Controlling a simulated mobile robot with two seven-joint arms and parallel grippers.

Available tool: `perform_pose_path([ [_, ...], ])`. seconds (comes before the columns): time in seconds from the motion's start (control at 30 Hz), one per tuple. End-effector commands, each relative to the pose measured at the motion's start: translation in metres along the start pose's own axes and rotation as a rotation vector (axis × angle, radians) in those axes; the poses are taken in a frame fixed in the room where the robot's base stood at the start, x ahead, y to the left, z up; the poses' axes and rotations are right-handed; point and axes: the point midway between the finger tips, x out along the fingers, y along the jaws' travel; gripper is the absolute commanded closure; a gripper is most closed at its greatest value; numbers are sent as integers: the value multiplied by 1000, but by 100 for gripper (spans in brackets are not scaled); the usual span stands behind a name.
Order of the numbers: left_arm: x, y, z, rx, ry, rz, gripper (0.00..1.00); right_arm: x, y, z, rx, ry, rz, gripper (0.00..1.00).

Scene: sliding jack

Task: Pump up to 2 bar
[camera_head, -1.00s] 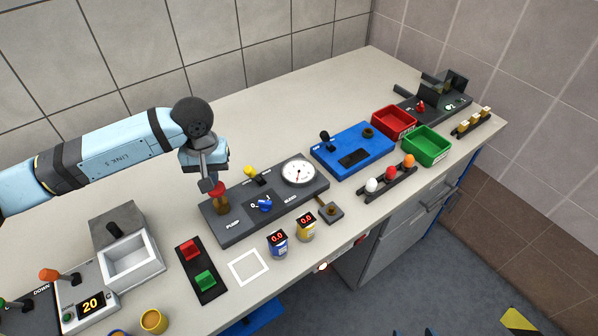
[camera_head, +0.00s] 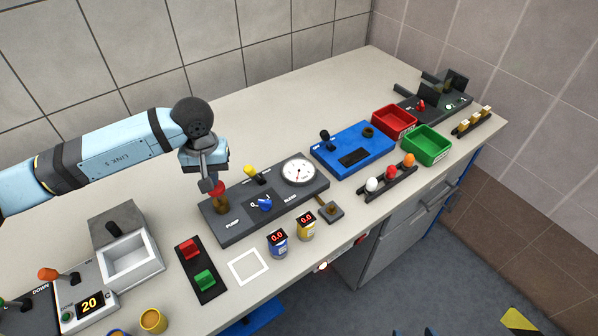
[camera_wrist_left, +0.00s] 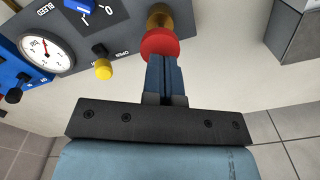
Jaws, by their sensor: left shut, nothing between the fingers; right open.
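The pump panel (camera_head: 240,225) is a dark grey slab in the middle of the bench. Its pump plunger has a red knob (camera_head: 217,189) on a brass-coloured base; the knob also shows in the left wrist view (camera_wrist_left: 160,44). My left gripper (camera_head: 207,184) is shut and empty, its fingertips at the red knob, from above; I cannot tell if they touch it. The white pressure gauge (camera_head: 298,171) also shows in the left wrist view (camera_wrist_left: 46,52); its reading is too small to tell. A blue bleed valve handle (camera_head: 264,205) and a yellow knob (camera_head: 250,171) sit between. My right gripper is not in view.
A blue box (camera_head: 353,150) stands right of the panel. Blue and yellow cans (camera_head: 278,243) with displays reading 0.0 stand in front. A red and green button box (camera_head: 201,269) and a grey tray unit (camera_head: 130,256) lie to the left. The bench behind is clear.

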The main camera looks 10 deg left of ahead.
Motion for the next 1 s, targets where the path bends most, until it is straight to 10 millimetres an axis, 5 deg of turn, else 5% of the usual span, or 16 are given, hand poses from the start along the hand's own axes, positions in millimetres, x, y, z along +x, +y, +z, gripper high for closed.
perform_pose_path([
  [1.0,55,0,0,0,-1,-1,100,28,2,42,1,2,1,32],
])
